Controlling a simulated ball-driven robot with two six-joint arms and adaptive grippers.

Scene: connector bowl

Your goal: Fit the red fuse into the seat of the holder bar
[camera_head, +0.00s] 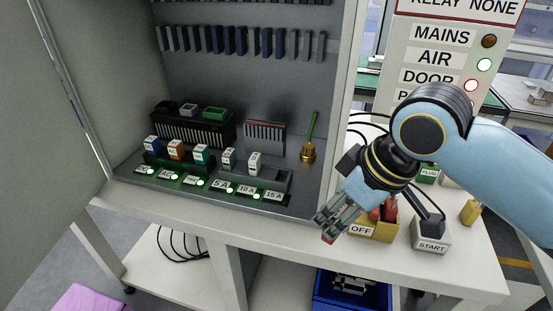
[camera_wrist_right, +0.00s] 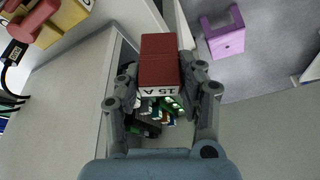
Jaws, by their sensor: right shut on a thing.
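The red fuse (camera_wrist_right: 158,62) with a white "15 A" label is held between the fingers of my right gripper (camera_wrist_right: 160,74). In the head view my right gripper (camera_head: 332,222) hangs in front of the cabinet's front edge, with only a small red bit of the fuse (camera_head: 328,239) showing. The dark holder bar (camera_head: 262,195) lies on the cabinet floor, to the left of and behind the gripper. White fuses stand over its "5 A" and "10 A" labels. The place over its "15 A" label (camera_head: 274,195) looks empty. My left gripper is out of view.
A second bar with blue, orange and teal blocks (camera_head: 175,149) stands to the left. A brass piece with a green stem (camera_head: 309,151) stands behind the gripper.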

